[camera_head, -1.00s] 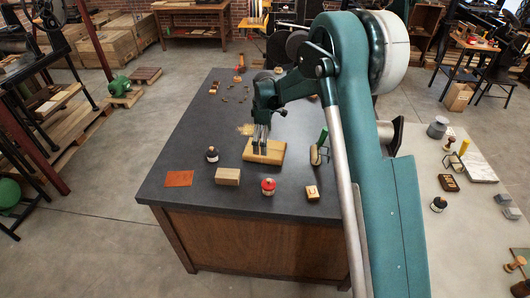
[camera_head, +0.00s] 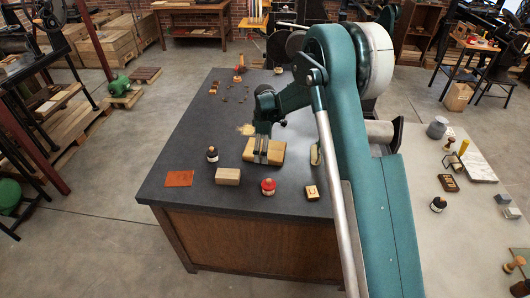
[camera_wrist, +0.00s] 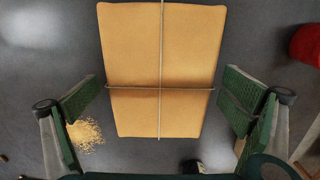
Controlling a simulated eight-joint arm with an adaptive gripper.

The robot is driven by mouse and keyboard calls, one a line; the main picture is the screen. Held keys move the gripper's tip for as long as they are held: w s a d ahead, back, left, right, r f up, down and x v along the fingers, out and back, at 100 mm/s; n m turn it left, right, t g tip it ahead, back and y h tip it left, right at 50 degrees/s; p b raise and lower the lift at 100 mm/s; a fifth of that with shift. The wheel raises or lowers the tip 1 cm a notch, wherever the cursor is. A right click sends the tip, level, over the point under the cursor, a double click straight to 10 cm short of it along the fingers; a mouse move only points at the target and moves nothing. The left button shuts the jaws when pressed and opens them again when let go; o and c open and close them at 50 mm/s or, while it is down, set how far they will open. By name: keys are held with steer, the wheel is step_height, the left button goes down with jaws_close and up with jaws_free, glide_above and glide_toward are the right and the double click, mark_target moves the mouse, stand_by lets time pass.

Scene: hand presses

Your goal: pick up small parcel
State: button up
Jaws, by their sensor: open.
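The small parcel (camera_head: 276,153) is a tan paper block on the dark tabletop, near the middle. In the wrist view the parcel (camera_wrist: 135,60) fills the upper middle, tied with crossed string. My gripper (camera_wrist: 160,97) is open, with one green-padded finger on each side of the parcel's lower part. Gaps of dark tabletop show between each finger and the parcel. In the head view my gripper (camera_head: 261,146) is low at the parcel, and its fingers partly cover it.
A red-topped bottle (camera_head: 268,187) and a wooden block (camera_head: 228,176) stand in front. A dark bottle (camera_head: 212,154) is to the left, a small wooden stamp (camera_head: 312,192) to the right. Sawdust (camera_wrist: 85,135) lies close by. The tabletop's left side is mostly clear.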

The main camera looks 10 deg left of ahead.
stand_by(0.3)
steer(key=c, duration=1.3)
steer(key=shift+r, duration=0.15)
steer(key=shift+r, duration=4.9)
